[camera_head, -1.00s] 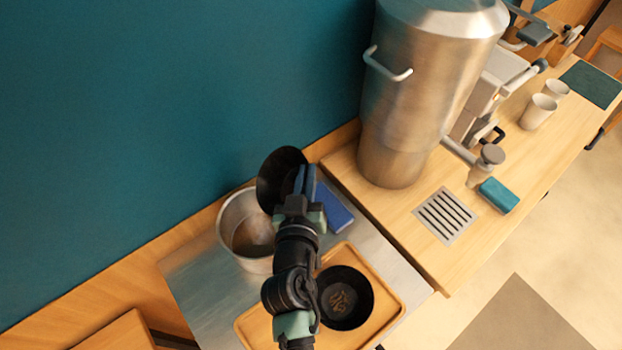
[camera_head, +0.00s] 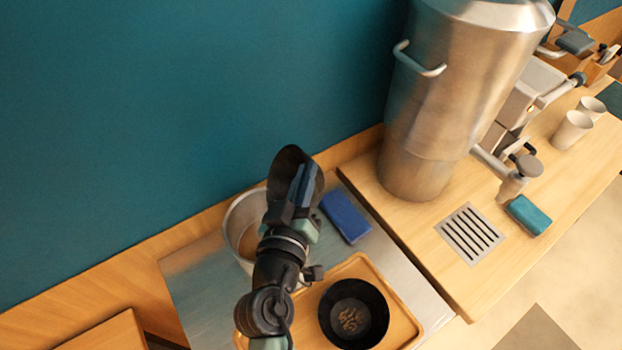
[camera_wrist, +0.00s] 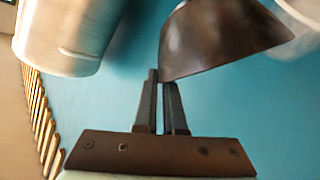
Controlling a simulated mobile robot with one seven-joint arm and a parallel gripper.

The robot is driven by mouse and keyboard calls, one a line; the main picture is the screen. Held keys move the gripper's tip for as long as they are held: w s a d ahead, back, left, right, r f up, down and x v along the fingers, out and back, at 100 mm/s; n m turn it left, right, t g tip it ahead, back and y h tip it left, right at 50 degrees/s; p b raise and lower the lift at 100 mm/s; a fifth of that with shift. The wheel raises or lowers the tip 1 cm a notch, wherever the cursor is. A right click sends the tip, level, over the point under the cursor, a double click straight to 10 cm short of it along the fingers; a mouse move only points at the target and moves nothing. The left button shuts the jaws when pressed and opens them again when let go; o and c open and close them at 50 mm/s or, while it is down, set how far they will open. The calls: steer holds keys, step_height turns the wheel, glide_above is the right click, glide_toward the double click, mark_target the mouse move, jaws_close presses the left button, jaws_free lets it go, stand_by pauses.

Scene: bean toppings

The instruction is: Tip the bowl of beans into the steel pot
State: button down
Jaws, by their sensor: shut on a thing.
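A dark bowl (camera_head: 285,160) is in my gripper (camera_head: 301,183), tilted steeply on its side over the far right part of the steel pot (camera_head: 236,222). In the wrist view, the jaws (camera_wrist: 164,78) are shut on the rim of the bowl (camera_wrist: 215,42). Its inside is hidden, so I cannot tell if beans are in it. The pot stands on the metal counter, partly covered by my arm, and its inside shows only in part. A second black bowl (camera_head: 378,310) with some brownish bits inside stands on the wooden tray (camera_head: 402,335).
A blue block (camera_head: 346,216) lies right of the pot. A tall steel urn (camera_head: 440,110) stands on the wooden counter, with a drain grate (camera_head: 469,236), a teal sponge (camera_head: 528,215) and cups (camera_head: 572,130) nearby. The teal wall (camera_head: 200,90) rises behind the pot.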

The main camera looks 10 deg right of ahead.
steer(key=a+f+n+t+b, duration=0.2)
steer(key=a+n+t+b, duration=0.2)
steer(key=a+n+b, duration=0.4)
steer(key=shift+s+a+f+n+b, duration=0.4)
steer(key=shift+a+b, duration=1.15)
steer(key=shift+b, duration=2.2)
steer(key=shift+d+r, duration=0.1)
